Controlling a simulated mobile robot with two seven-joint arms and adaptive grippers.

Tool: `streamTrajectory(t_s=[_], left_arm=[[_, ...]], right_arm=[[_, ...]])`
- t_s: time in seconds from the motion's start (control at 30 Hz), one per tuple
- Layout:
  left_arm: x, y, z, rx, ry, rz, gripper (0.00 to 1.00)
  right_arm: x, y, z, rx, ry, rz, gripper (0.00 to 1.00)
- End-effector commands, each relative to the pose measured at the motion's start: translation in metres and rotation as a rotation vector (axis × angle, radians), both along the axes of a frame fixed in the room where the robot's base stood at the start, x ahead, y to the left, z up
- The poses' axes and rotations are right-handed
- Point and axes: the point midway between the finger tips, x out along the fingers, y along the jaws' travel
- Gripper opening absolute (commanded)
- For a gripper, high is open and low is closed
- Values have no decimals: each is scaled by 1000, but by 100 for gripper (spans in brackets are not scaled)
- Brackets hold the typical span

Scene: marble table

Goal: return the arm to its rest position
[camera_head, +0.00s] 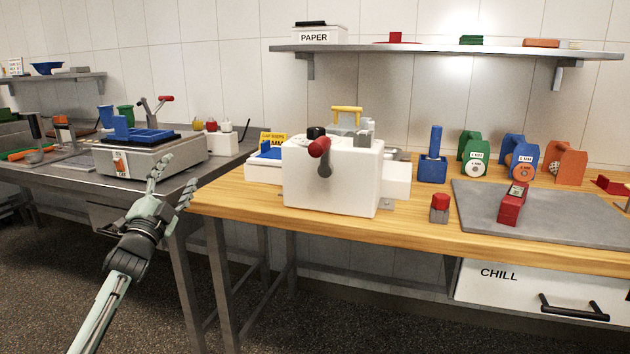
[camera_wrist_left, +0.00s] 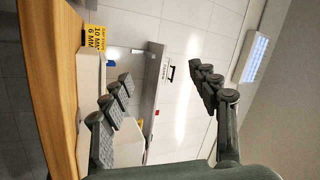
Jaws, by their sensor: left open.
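My left gripper (camera_head: 172,188) is open and empty. In the head view its arm comes up from the lower left, with the fingers in front of the gap between the grey metal bench and the wooden table. The fingers point up and away. In the left wrist view the gripper (camera_wrist_left: 165,92) has its two fingers spread wide with nothing between them. Behind them that view shows the wooden table edge on the left, the wall and a shelf. My right gripper does not show in either view.
A white machine with a red-knobbed lever (camera_head: 335,180) stands on the wooden table (camera_head: 410,226), right of my gripper. A grey machine with a blue tray (camera_head: 150,158) stands on the metal bench behind it. A grey mat (camera_head: 560,225) lies at the right. Open floor (camera_head: 40,270) lies left of my arm.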

Motion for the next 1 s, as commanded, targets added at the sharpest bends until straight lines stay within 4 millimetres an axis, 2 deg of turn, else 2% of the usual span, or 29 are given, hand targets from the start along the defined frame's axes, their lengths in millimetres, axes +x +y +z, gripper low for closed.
streamTrajectory(t_s=[0.03,0.1,0.2,0.3,0.47,0.5,0.67,0.77,0.87,0.97,1.0], left_arm=[[10,19,-23,-107,110,45,61],[16,41,-57,-250,252,108,61],[16,62,-101,-425,419,191,61],[8,76,-141,-571,560,271,61],[-15,88,-197,-775,756,400,61],[-23,86,-215,-799,795,420,61],[-54,73,-281,-784,880,436,61],[-80,65,-324,-777,941,451,61],[-114,54,-374,-772,1016,469,61],[-160,42,-430,-767,1105,492,61],[-181,37,-452,-765,1141,502,61]], right_arm=[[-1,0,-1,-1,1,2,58],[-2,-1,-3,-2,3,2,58],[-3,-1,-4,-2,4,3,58],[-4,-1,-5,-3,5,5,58],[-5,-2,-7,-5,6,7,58],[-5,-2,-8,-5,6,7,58],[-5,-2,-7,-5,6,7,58],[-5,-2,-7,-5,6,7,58],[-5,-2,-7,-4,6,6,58],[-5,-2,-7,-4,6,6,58],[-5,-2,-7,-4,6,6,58]])
